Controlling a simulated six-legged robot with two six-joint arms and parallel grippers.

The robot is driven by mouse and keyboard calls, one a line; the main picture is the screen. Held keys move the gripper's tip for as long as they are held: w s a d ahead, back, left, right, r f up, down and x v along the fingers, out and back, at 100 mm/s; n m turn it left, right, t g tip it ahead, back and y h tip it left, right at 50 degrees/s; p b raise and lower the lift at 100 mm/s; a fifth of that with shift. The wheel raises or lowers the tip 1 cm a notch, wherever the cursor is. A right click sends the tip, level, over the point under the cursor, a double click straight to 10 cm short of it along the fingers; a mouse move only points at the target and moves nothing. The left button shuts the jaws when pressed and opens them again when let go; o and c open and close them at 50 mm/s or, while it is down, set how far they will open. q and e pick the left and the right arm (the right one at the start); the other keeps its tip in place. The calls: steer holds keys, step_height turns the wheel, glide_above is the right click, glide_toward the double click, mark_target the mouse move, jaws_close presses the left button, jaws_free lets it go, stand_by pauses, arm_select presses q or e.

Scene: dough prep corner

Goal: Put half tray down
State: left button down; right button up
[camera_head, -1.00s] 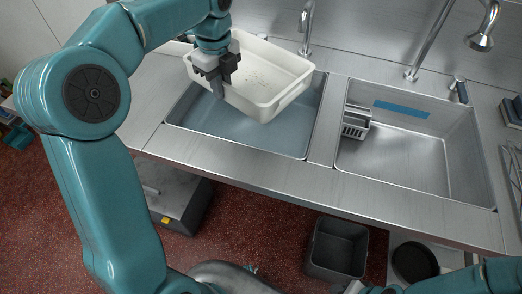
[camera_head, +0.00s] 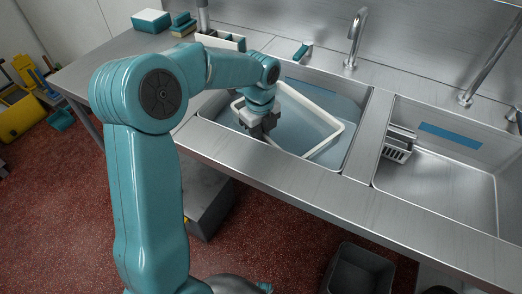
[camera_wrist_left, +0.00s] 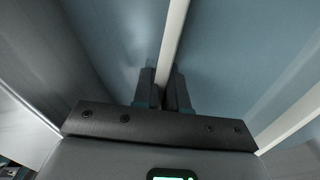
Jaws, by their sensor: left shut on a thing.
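The white half tray (camera_head: 316,106) is down in the left sink basin (camera_head: 358,130), which holds bluish water. Mostly its pale rim shows, at or just above the water; its inside looks blue through the water. I cannot tell whether it touches the basin floor. My left gripper (camera_head: 262,133) is shut on the tray's near-left rim, pointing down into the basin. In the left wrist view, the fingers (camera_wrist_left: 164,88) pinch the white rim (camera_wrist_left: 174,40), with blue water on both sides. My right gripper is out of view.
The right basin (camera_head: 440,185) is empty of water and has a small rack (camera_head: 398,144) on its left wall. Faucets (camera_head: 354,40) rise behind. Sponges (camera_head: 151,20) lie on the back left counter. A grey bin (camera_head: 358,272) stands below.

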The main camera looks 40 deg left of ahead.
arm_select(q)
step_height(320, 180, down, 6)
steer(key=shift+w+r+b, duration=0.1)
steer(key=shift+b, duration=0.35)
steer(key=shift+r, duration=0.1)
steer(key=shift+f, duration=0.2)
steer(key=c, duration=1.2)
jaws_free()
steer(key=shift+r, duration=0.15)
step_height(320, 180, up, 12)
steer(key=shift+r+p, duration=0.1)
steer(key=shift+p, duration=0.9)
